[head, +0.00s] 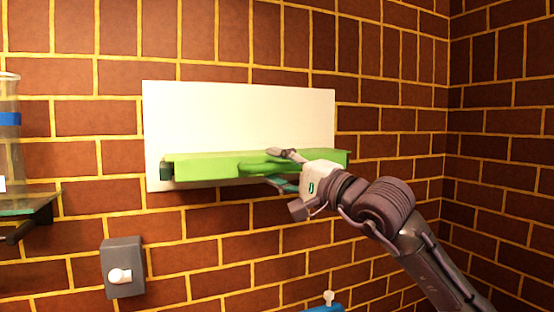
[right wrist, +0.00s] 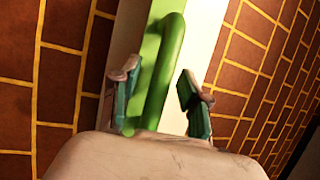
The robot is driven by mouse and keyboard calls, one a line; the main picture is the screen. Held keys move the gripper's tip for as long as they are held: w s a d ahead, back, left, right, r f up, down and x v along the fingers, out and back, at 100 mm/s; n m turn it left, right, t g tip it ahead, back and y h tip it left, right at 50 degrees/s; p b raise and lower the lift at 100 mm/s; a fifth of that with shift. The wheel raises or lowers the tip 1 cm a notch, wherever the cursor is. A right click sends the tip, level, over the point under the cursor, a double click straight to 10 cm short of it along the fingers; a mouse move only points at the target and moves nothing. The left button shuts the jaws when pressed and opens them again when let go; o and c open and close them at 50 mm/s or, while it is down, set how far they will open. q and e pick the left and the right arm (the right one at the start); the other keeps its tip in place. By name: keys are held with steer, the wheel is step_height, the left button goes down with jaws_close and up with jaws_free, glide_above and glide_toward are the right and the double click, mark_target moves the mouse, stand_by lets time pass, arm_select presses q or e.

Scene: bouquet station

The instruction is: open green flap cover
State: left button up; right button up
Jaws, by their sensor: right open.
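The green flap cover (head: 205,167) is a long, low green piece along the lower part of a white wall panel (head: 240,110). Its rounded green handle bar (right wrist: 165,70) shows close up in the right wrist view. My right gripper (head: 280,168) is at the right half of the cover, reaching in from the right. In the right wrist view its two fingers (right wrist: 157,92) are apart, one on each side of the handle bar, with a gap visible on the right side. Whether the left finger touches the bar I cannot tell. My left gripper is not in view.
A grey wall box (head: 123,255) with a white knob is below left. A glass shelf (head: 30,203) with a clear vessel (head: 10,150) is at the far left. A blue object (head: 325,308) shows at the bottom edge. Brick walls meet in a corner at right.

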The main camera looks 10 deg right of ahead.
steer(key=shift+w+a, duration=0.1)
steer(key=shift+w, duration=0.05)
steer(key=shift+c, duration=0.2)
jaws_close()
steer(key=shift+r, duration=0.1)
